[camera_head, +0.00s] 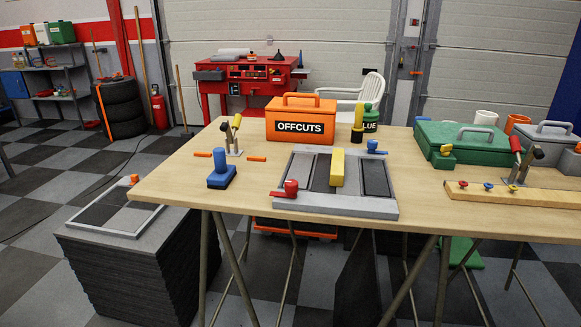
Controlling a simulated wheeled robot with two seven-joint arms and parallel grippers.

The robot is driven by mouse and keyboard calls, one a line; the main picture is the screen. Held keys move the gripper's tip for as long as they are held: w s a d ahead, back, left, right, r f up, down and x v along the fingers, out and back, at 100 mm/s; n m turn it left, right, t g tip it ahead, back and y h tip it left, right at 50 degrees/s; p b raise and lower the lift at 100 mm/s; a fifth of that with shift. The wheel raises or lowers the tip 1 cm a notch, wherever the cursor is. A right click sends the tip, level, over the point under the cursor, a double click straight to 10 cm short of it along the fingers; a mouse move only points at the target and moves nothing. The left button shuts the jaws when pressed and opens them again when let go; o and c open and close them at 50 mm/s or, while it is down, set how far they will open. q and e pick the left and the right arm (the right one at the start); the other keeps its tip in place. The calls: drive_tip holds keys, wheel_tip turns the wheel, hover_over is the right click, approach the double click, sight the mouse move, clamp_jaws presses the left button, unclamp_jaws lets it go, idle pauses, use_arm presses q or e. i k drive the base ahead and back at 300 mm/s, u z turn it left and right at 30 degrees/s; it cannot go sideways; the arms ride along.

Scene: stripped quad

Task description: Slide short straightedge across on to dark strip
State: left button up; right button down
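A grey-framed board (330,205) lies on the wooden table, with grey and dark strips inside it. A yellow bar (337,168), possibly the short straightedge, lies lengthwise near the board's middle. A dark strip (321,174) shows just left of the bar, and another dark strip (376,180) lies further right, with a lighter band between. How far the bar overlaps the left dark strip is hard to tell. A red-knobbed clamp (290,188) sits at the front left corner of the board and a blue-knobbed one (373,147) at the back right. Neither gripper is in view.
A blue knobbed block (221,176) stands left of the board. An orange OFFCUTS box (300,122) stands behind it, beside a green pot (371,120). A green case (455,138) and a wooden bar with knobs (515,194) are on the right. The table's front edge is close to the board.

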sight(338, 161)
drive_tip(key=u, duration=0.85)
drive_tip(key=k, duration=1.1)
drive_tip(key=u, duration=0.95)
drive_tip(key=i, duration=1.7)
drive_tip(key=z, duration=1.45)
drive_tip(key=i, duration=1)
drive_tip(key=z, duration=1.05)
